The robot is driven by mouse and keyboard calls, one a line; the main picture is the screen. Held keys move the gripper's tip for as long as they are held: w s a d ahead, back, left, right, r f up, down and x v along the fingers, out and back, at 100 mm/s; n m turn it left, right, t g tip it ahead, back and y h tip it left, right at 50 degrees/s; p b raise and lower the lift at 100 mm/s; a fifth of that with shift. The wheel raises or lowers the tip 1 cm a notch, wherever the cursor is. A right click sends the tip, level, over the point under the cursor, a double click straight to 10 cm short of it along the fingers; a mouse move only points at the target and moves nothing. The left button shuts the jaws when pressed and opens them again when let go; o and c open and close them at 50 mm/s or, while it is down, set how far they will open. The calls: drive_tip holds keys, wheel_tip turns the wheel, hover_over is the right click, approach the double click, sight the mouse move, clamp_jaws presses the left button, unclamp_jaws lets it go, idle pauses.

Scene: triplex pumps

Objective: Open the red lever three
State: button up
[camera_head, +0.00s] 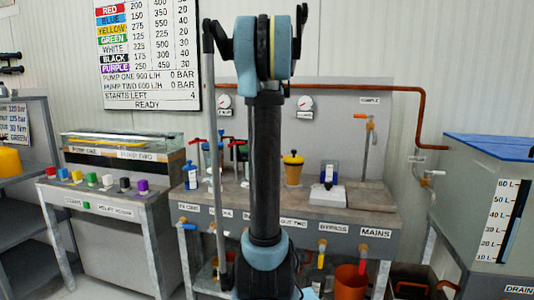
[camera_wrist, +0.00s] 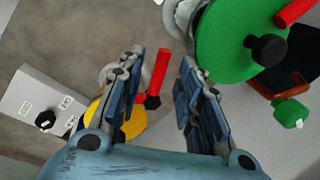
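In the wrist view my gripper (camera_wrist: 160,62) is open, with its two blue-grey fingers apart. A red lever (camera_wrist: 160,70) with a dark fitting at its lower end shows between the fingers, with gaps on both sides in the picture. Another red lever (camera_wrist: 296,11) shows at the upper right, beside a green round part (camera_wrist: 240,38) with a black knob. In the head view, red handles (camera_head: 238,143) show behind my arm above the bench. I cannot tell which lever is number three. My gripper is not clearly visible in the head view.
A yellow round part (camera_wrist: 125,120) lies partly behind the left finger, and a green knob (camera_wrist: 290,112) is at the right. In the head view the pump bench (camera_head: 355,196) carries a yellow canister (camera_head: 293,170) and a white box (camera_head: 328,196). A blue-lidded tank (camera_head: 495,195) stands at the right.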

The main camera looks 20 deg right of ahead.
wheel_tip(320, 180, up, 10)
drive_tip(key=s, duration=0.2)
drive_tip(key=shift+r, duration=0.25)
idle(0.3)
drive_tip(key=s+a+f+n, duration=0.9)
drive_tip(key=s+a+f, duration=0.45)
drive_tip(key=s, duration=0.35)
drive_tip(key=s+a+f+n, duration=0.3)
drive_tip(key=s+f+n, duration=0.1)
drive_tip(key=s+f, duration=0.4)
drive_tip(key=s+a+f+n, duration=0.2)
drive_tip(key=s+f+n, duration=0.3)
drive_tip(key=s+f, duration=0.3)
wheel_tip(320, 180, down, 3)
drive_tip(key=shift+a+f, duration=0.1)
drive_tip(key=shift+a, duration=0.3)
drive_tip(key=shift+s, duration=0.1)
drive_tip(key=shift+w+f, duration=0.2)
drive_tip(key=shift+w, duration=0.2)
